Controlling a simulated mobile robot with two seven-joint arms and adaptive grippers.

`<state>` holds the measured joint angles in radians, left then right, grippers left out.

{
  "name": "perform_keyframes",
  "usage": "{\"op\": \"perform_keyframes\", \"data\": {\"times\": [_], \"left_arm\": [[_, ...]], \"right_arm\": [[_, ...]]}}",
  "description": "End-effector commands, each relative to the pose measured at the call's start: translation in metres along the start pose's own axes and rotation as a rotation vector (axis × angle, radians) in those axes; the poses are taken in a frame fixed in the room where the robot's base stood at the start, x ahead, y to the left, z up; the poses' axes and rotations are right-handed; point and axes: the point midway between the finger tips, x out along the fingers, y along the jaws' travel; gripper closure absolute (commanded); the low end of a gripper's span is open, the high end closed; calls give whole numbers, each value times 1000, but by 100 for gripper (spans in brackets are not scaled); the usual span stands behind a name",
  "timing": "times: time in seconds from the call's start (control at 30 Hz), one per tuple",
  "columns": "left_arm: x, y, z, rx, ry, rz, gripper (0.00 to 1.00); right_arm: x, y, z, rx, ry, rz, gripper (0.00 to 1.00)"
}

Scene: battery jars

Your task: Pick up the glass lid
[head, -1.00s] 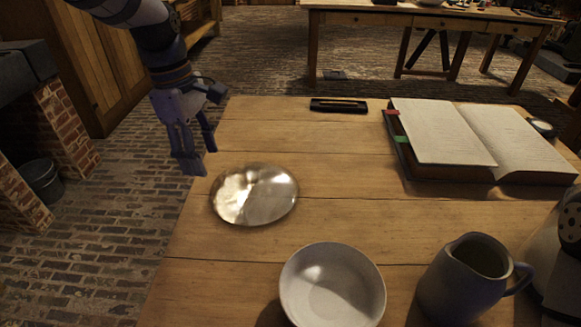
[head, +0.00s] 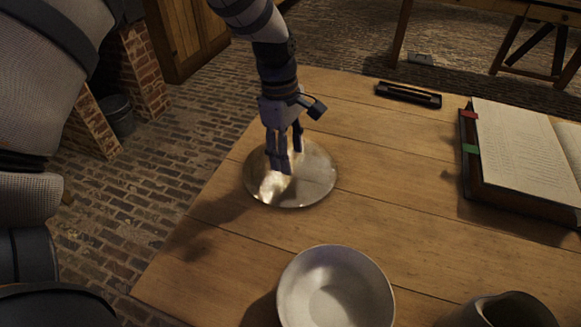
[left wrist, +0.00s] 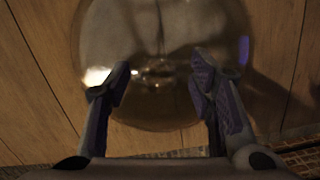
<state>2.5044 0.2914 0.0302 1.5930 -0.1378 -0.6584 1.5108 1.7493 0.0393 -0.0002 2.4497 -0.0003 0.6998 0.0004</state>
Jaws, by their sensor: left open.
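The glass lid (head: 312,182) is a round, shiny, see-through disc lying on the wooden table near its left edge. It also shows in the left wrist view (left wrist: 160,45), where it fills the upper middle. My left gripper (head: 286,165) points down above the lid and covers part of it in the head view. In the left wrist view its two fingers (left wrist: 160,80) are spread apart over the near part of the lid, with nothing between them but the lid below. I cannot tell the exact height of the fingertips over the glass. My right gripper is not in view.
A white bowl (head: 336,290) stands in front of the lid, with a jug (head: 505,312) to its right. An open book (head: 525,150) and a dark narrow case (head: 408,94) lie farther back. The table between lid and book is clear.

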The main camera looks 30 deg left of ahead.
Motion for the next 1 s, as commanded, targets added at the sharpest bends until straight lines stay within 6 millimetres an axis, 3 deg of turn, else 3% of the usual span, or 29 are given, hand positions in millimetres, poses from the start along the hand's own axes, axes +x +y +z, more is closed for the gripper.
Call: {"op": "perform_keyframes", "data": {"times": [0.07, 0.27, 0.4, 0.5, 0.83, 1.0], "left_arm": [[8, 0, 0, 0, 0, -1, 51], [8, 0, 0, 0, 1, 2, 51], [8, 0, 0, 0, 1, 1, 83], [8, 0, 0, 1, 1, 1, 100], [4, 1, 0, 1, 1, 3, 100], [-24, 2, 4, 3, 2, 8, 100]], "right_arm": [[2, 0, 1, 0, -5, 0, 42], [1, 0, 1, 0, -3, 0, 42], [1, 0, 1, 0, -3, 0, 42], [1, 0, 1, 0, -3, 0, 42], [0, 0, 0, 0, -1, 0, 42], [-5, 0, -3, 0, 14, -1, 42]]}}
